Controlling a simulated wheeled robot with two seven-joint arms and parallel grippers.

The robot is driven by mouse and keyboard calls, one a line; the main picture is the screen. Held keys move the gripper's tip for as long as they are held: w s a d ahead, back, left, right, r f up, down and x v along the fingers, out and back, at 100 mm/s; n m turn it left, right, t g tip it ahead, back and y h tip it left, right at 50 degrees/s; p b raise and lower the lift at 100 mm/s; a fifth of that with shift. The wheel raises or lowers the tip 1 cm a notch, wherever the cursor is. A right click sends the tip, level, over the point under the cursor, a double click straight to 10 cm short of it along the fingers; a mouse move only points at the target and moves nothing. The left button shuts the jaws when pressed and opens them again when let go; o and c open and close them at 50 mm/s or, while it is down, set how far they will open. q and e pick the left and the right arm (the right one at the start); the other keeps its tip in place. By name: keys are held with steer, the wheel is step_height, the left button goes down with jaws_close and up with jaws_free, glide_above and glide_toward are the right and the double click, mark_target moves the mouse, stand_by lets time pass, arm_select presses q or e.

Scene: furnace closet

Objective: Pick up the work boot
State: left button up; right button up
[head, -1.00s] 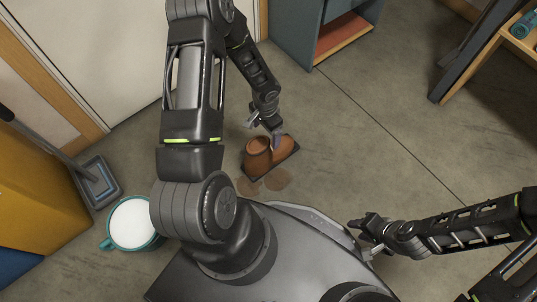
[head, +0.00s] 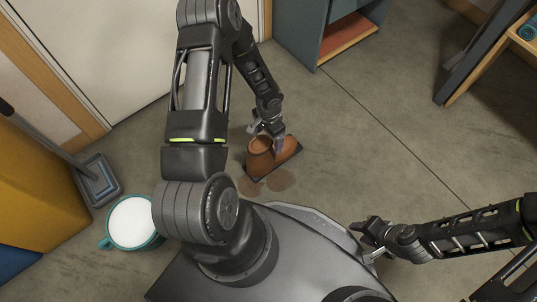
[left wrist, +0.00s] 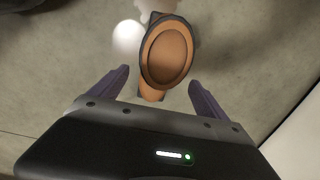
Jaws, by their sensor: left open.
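The brown work boot (head: 260,163) stands on the floor in front of my base, its dark sole showing along the edge. In the left wrist view the boot (left wrist: 167,55) shows its round top opening, just beyond and between my fingers. My left gripper (head: 267,139) is open right over the boot, with one finger near each side. In the left wrist view my left gripper (left wrist: 158,78) has clear gaps to the boot on both sides; contact is not visible. My right gripper (head: 366,239) is empty at the right of my base, its fingers apart.
A teal mug-like container (head: 132,222) with white contents stands at the left. A dustpan (head: 97,180) lies beside a yellow cabinet (head: 35,195). Brown round stains (head: 279,180) mark the floor near the boot.

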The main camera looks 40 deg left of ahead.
arm_select(q)
step_height(320, 180, down, 4)
steer(key=shift+r+b, duration=0.1)
steer(key=shift+b, duration=0.55)
steer(key=shift+c, duration=0.4)
jaws_close()
stand_by(0.4)
steer(key=shift+r, duration=0.1)
